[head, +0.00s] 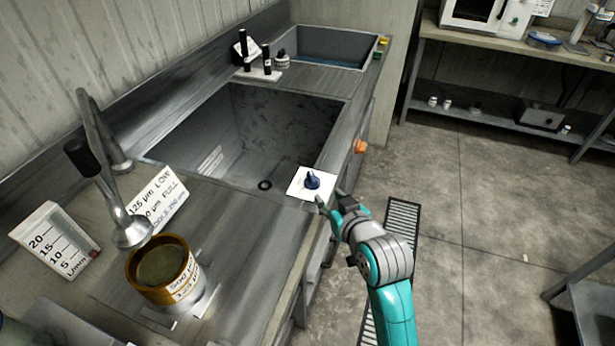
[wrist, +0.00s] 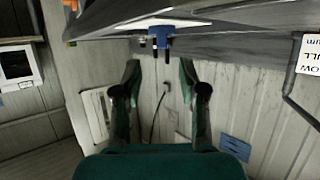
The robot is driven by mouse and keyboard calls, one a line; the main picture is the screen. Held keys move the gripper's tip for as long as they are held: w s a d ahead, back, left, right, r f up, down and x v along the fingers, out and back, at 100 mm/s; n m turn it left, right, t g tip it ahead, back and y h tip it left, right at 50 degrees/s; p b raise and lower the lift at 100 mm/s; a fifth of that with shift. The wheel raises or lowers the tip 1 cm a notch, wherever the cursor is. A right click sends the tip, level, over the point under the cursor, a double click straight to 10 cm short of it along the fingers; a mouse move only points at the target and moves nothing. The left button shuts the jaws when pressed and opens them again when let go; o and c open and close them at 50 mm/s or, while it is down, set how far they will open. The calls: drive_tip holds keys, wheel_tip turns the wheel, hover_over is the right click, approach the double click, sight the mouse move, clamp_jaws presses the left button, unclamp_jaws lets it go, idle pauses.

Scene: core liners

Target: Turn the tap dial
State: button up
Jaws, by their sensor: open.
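The tap dial (head: 312,180) is a small dark blue knob on a white square plate (head: 298,190) at the front edge of the sink. In the wrist view the dial (wrist: 162,42) shows ahead of the fingertips, roughly centred between them. My gripper (head: 332,202) is at the counter's front edge, just right of and nearer than the dial. Its two fingers are spread apart with nothing between them, as the wrist view (wrist: 160,70) also shows. I see no clear contact with the dial. The grey tap (head: 108,170) stands left of the sink.
A brass sieve (head: 150,292) stands under the tap, beside a label card (head: 160,199) and a scale card (head: 55,240). Black-handled fittings (head: 266,62) stand behind the large sink basin (head: 250,130). An orange knob (head: 360,146) juts from the counter front. The floor to the right is open.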

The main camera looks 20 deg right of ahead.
sight(313, 176)
drive_tip(key=x, duration=0.3)
drive_tip(key=r+x, duration=0.1)
drive_tip(key=x, duration=0.7)
drive_tip(key=shift+w+a+r, duration=0.2)
drive_tip(key=shift+w+r, duration=0.1)
drive_tip(key=shift+w, duration=0.25)
clamp_jaws()
